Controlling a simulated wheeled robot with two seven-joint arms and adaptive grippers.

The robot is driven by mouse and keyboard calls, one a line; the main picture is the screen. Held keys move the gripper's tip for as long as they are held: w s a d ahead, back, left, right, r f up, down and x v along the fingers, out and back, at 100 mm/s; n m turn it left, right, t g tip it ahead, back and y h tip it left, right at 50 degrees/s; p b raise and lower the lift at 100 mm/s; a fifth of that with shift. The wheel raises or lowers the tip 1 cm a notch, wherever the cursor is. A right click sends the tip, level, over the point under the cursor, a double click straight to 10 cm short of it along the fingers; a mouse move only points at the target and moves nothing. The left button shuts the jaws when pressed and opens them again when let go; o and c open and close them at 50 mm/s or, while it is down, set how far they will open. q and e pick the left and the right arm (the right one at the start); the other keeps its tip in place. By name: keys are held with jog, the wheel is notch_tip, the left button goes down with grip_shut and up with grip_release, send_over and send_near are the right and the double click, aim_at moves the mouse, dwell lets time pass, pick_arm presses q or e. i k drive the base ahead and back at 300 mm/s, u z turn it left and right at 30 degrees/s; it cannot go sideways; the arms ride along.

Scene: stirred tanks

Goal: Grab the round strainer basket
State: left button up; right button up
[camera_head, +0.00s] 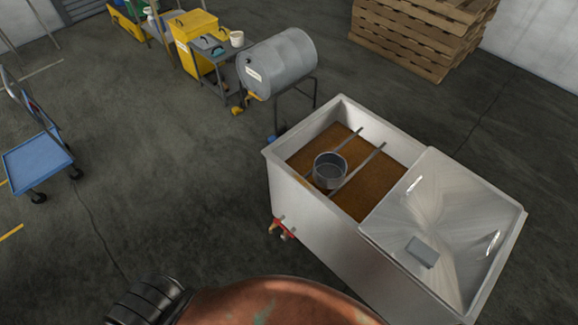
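The round strainer basket (330,170) is a grey metal cup with an open top. It rests at two parallel metal bars (356,170) inside a white rectangular tank (318,215). Brown liquid or material (308,157) shows below the bars. The basket's lower part is partly hidden by its own wall. Neither of my grippers shows in the head view.
A shiny metal lid (445,225) covers the tank's right part. A red valve (283,229) juts from its left side. A grey drum (280,62) on a stand and stacked pallets (420,35) stand behind. A blue cart (37,157) is at left.

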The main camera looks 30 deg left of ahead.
aim_at(330, 169)
jog(key=u, duration=0.4)
jog(key=k, duration=0.6)
jog(key=u, duration=0.65)
